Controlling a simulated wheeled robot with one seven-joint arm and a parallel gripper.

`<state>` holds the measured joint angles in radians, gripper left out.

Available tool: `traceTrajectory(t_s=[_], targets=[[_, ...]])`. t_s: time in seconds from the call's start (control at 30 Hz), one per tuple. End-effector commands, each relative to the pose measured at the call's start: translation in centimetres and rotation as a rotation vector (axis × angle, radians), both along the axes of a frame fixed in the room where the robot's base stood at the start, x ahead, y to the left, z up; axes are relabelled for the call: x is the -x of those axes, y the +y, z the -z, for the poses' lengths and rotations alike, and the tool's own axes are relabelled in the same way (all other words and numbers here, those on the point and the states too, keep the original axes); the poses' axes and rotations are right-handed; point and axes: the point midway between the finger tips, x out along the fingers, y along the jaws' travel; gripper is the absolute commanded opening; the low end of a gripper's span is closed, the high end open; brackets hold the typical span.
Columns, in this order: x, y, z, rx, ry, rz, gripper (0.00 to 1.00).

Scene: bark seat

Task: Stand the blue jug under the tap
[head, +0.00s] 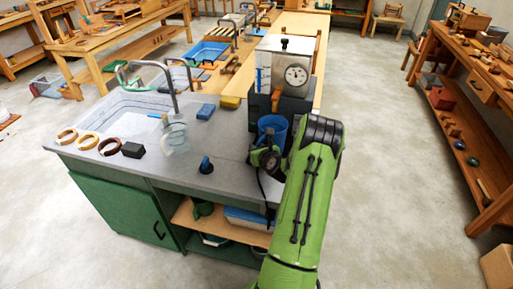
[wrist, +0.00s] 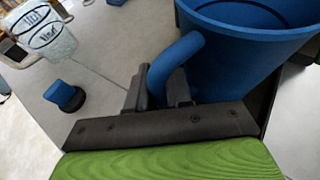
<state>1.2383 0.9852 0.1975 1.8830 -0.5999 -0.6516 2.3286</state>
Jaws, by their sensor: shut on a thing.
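The blue jug (head: 272,124) is at the right end of the grey counter, in front of a white unit with a dial. In the wrist view the jug (wrist: 238,58) shows its open rim, and its curved handle (wrist: 172,68) runs between my fingers. My gripper (head: 265,158) is shut on that handle; in the wrist view the fingers (wrist: 163,92) sit on either side of it. The jug looks about upright; I cannot tell whether its base touches the counter. A curved metal tap (head: 160,68) rises by the sink at the left.
A clear vessel with dark bands (head: 175,135) stands near the tap. The dial unit (head: 284,68) stands behind the jug. A blue knob on a black base (head: 206,166), blue block (head: 206,111), yellow block (head: 230,102), rings (head: 88,141) and black block (head: 132,150) sit on the counter (head: 225,140).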

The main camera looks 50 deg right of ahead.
Motion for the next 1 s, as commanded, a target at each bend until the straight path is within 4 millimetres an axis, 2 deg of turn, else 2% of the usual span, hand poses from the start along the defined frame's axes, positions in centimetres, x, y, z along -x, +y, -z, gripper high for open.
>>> traceTrajectory(t_s=[0.17,0.2,0.37,0.7,0.77,1.0], targets=[[0.0,0.0,0.4,0.001,-0.002,0.0,0.0],[0.0,0.0,0.3,0.001,-0.002,0.0,0.24],[0.0,0.0,0.3,0.001,-0.001,0.0,0.49],[0.6,0.3,0.1,-0.001,0.002,0.001,0.5],[1.4,0.7,-0.2,-0.002,0.001,0.004,0.5],[6.8,3.8,-2.7,-0.003,0.0,0.007,0.5]])
